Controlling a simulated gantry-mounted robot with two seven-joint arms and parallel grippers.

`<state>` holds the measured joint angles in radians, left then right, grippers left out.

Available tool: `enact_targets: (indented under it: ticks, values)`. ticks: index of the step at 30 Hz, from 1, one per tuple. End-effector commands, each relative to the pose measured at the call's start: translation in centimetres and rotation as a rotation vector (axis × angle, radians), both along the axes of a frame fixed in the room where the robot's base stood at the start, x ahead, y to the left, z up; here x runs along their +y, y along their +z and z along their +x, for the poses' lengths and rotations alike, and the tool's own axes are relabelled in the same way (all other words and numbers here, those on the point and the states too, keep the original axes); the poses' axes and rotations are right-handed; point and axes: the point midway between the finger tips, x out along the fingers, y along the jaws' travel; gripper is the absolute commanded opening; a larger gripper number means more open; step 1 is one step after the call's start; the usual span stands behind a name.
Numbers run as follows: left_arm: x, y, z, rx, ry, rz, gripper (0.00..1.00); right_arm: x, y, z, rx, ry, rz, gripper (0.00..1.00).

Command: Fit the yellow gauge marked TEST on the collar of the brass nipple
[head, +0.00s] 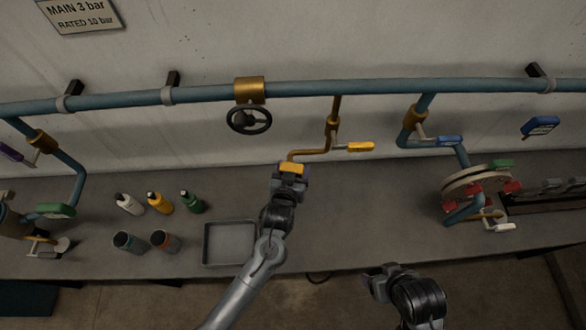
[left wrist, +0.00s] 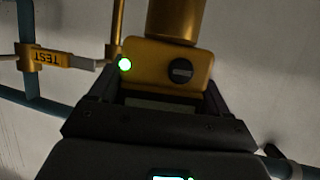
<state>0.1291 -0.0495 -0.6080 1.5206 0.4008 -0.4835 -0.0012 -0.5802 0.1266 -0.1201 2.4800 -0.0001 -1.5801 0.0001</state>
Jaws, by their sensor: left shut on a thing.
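The yellow gauge (head: 291,168) is in my left gripper (head: 290,174), above the bench at the lower end of a thin brass pipe. In the left wrist view the gauge (left wrist: 150,62) sits between the fingers, with a lit green lamp and a black slotted knob on its face. A wide brass cylinder (left wrist: 177,18), apparently the nipple's collar, meets the gauge's upper edge there; I cannot tell whether the gauge is seated on it. No TEST lettering shows on the gauge. My right gripper (head: 384,280) is low in front of the bench, its jaw opening unclear.
A yellow valve lever (head: 360,147) stands right of the brass pipe; its tag (left wrist: 48,59) reads TEST. A black handwheel (head: 249,119) is up left. A grey tray (head: 206,246), bottles and cups stand left on the bench.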

Motion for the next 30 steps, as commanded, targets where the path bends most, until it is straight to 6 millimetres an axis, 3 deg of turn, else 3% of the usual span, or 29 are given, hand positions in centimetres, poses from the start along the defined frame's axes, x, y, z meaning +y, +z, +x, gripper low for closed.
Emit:
enact_targets:
  ticks: [3, 4, 8, 20, 30]
  values:
    - [0.0, -0.2, 0.0, -0.002, 0.000, -0.001, 0.34, 0.0, -0.2, 0.0, 0.000, -0.001, 0.001, 0.74]
    - [0.0, -0.2, 0.0, -0.002, 0.000, -0.001, 0.78, 0.0, -0.2, 0.0, 0.000, -0.001, 0.001, 0.74]
    - [0.0, -0.2, 0.0, -0.002, 0.000, -0.001, 0.98, 0.1, -0.1, 0.0, 0.001, -0.002, 0.004, 0.74]
    - [0.1, -0.1, -0.6, 0.000, -0.001, 0.000, 1.00, 0.2, -0.2, 0.0, 0.000, -0.007, 0.011, 0.74]
    - [1.0, 1.7, -4.9, 0.000, -0.001, -0.003, 1.00, 0.2, -0.9, 0.0, 0.000, -0.005, 0.009, 0.74]
